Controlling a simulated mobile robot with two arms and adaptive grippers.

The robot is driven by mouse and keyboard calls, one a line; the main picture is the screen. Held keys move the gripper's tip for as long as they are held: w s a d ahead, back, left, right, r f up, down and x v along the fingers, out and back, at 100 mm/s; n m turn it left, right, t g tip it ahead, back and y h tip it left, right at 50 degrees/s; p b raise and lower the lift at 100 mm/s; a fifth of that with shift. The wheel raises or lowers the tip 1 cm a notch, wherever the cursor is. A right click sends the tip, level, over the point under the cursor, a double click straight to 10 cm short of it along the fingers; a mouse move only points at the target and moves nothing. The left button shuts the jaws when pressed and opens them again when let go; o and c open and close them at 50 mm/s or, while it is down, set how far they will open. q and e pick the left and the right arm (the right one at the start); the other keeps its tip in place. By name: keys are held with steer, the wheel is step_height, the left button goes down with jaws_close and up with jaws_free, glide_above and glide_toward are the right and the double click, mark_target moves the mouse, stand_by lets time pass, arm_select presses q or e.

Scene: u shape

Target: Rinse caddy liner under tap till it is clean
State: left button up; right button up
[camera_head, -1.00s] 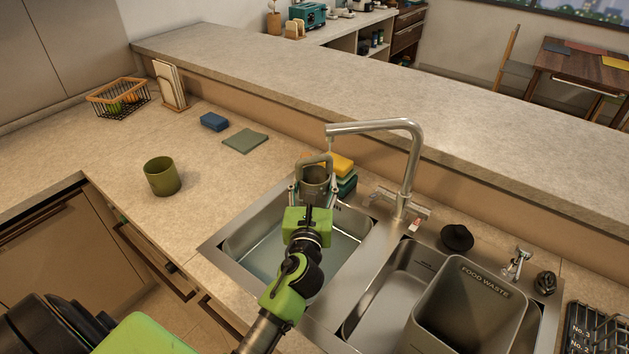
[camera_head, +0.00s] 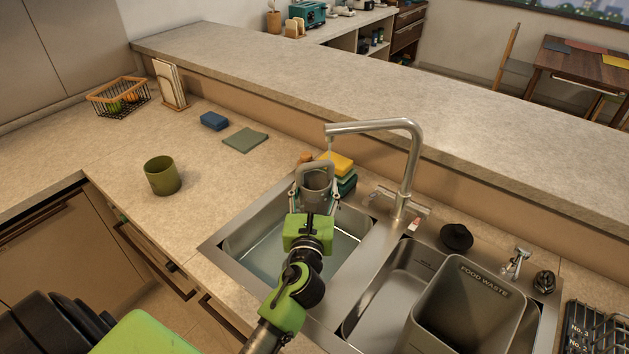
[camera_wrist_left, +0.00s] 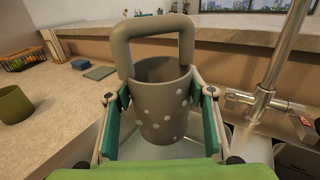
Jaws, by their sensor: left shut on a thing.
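The caddy liner is a grey-brown, tapered cup with a square loop handle (camera_head: 317,183). In the left wrist view the liner (camera_wrist_left: 162,105) stands upright and has several pale spots on its outer wall. My left gripper (camera_head: 315,198) is shut on it, with one finger on each side, and holds it over the left sink basin (camera_head: 262,245). The tap (camera_head: 372,128) arches over the basin, and its spout end is just above and behind the handle. A thin pale stream shows below the spout. The liner's inside is mostly hidden. My right gripper is not in view.
A grey bin marked FOOD WASTE (camera_head: 470,310) stands in the right basin. Stacked yellow and green sponges (camera_head: 341,165) sit behind the liner. An olive cup (camera_head: 162,176), a blue sponge (camera_head: 214,121) and a green cloth (camera_head: 245,140) lie on the open left counter.

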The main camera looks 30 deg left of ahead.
mark_target(302, 191)
arm_select(q)
steer(key=shift+s+r, duration=0.1)
steer(key=shift+s, duration=3.15)
steer(key=shift+s+r+p, duration=0.3)
steer(key=shift+r+p, duration=0.05)
steer(key=shift+p, duration=0.3)
steer(key=s+r+p, duration=0.1)
steer(key=s, duration=0.1)
steer(key=s+r+p, duration=0.1)
steer(key=s+r, duration=0.1)
steer(key=shift+s+a+r+p, duration=0.1)
steer(key=shift+s+r+p, duration=0.1)
steer(key=shift+p, duration=0.15)
steer(key=shift+f, duration=0.1)
